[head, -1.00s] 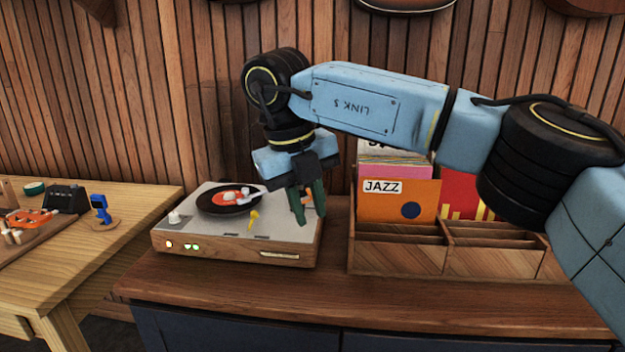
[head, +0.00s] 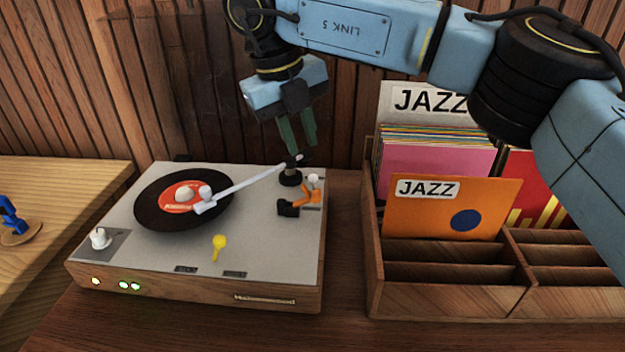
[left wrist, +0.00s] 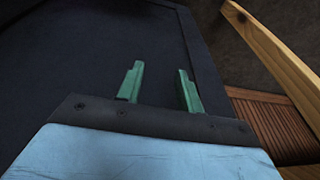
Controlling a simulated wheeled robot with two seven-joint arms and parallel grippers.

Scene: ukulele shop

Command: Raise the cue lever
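The turntable (head: 150,245) has a grey top and wooden sides. A black record with an orange label (head: 150,212) lies on it, and the white tonearm (head: 243,186) reaches over the record. By the tonearm's base is a small orange lever with a black end (head: 303,197). A yellow lever (head: 219,246) stands at the front of the deck. No label tells which one is the cue lever. My right gripper (head: 300,152) is open and empty, above and behind the orange lever, fingers pointing down by the tonearm's rear end. My left gripper (left wrist: 160,85) is open and empty, away from the turntable.
A wooden record crate (head: 440,297) with JAZZ sleeves (head: 450,207) stands right of the turntable, with a narrow gap between. A white knob (head: 100,238) is at the deck's front left. A lighter wooden table (head: 80,180) is at the left. The slatted wall is close behind.

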